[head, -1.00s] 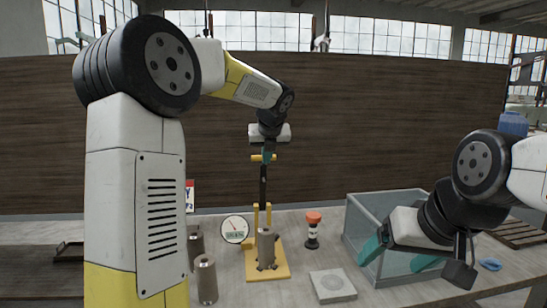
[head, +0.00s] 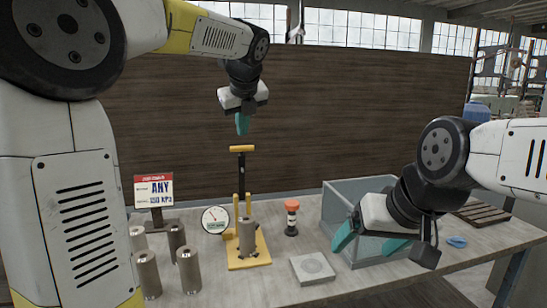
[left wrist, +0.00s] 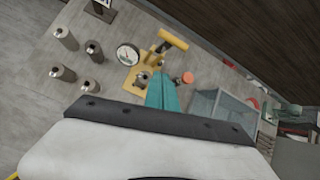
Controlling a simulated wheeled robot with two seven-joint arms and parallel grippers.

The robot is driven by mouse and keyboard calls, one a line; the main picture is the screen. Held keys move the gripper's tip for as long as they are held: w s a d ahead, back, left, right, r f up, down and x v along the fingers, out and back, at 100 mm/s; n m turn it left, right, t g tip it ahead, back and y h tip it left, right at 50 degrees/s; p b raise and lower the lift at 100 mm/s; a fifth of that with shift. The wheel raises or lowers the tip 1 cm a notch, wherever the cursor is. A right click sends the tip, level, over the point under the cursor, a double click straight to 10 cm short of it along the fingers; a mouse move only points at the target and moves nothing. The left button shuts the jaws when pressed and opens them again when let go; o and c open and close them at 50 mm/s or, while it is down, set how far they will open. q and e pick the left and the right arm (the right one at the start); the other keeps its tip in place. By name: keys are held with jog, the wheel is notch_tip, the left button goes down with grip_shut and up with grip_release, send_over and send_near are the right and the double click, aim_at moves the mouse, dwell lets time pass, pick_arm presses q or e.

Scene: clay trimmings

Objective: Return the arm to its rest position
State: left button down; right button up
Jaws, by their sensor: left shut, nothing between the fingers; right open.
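My left gripper (head: 242,124) is shut and empty, with its teal fingertips pointing down. It hangs in the air above the yellow-handled press (head: 246,250), apart from the handle (head: 241,149). In the left wrist view its shut fingers (left wrist: 162,92) show in the middle, over the bench. My right gripper (head: 370,240) is open and empty, at the glass-sided bin (head: 345,190). One teal finger is in front of the bin's left side and the other shows across its front.
Several metal cylinders (head: 188,270) stand at the left of the bench, with one at the press. A round gauge (head: 215,220), an orange-topped bottle (head: 291,218), a grey square block (head: 312,268) and a sign (head: 154,191) stand nearby. A wooden panel (head: 300,120) rises behind the bench.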

pick_arm(q)
jog(key=s+f+n+h, duration=0.1)
jog(key=s+f+n, duration=0.4)
jog(key=s+n, duration=0.4)
jog(key=s+a+f+n+h, duration=0.1)
jog(key=s+f+n, duration=0.4)
jog(key=s+n, duration=0.5)
jog(key=s+a+f+n+g+h, duration=0.1)
jog(key=s+f+n+h, duration=0.1)
jog(key=s+f+n, duration=0.3)
jog(key=s+n, duration=0.4)
jog(key=n, duration=0.1)
jog(key=shift+s+f, duration=0.2)
jog(key=shift+f, duration=0.15)
